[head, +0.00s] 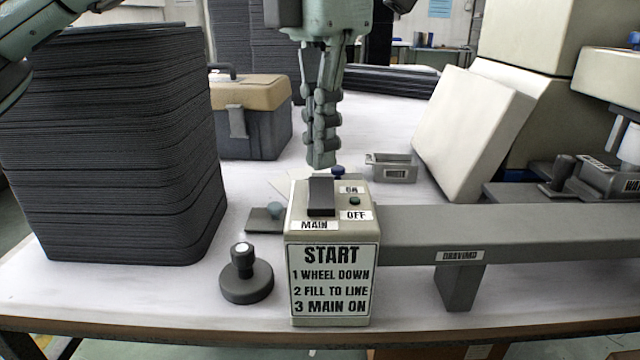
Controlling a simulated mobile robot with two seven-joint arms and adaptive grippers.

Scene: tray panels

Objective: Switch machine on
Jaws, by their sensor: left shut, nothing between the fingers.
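The switch box (298,235) stands near the front middle of the table, with a START label listing wheel down, fill to line and main on. On its top is a dark rocker switch (321,196) above a MAIN label, with ON and OFF labels to its right. My right gripper is not in view.
A grey beam (530,232) marked DRAVIMO runs right from the box. A round dark weight with a knob (246,280) stands to its left. A tall stack of dark trays (110,150) fills the left. Behind are a toolbox (250,120), a small metal tray (392,168) and a pale panel (470,130).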

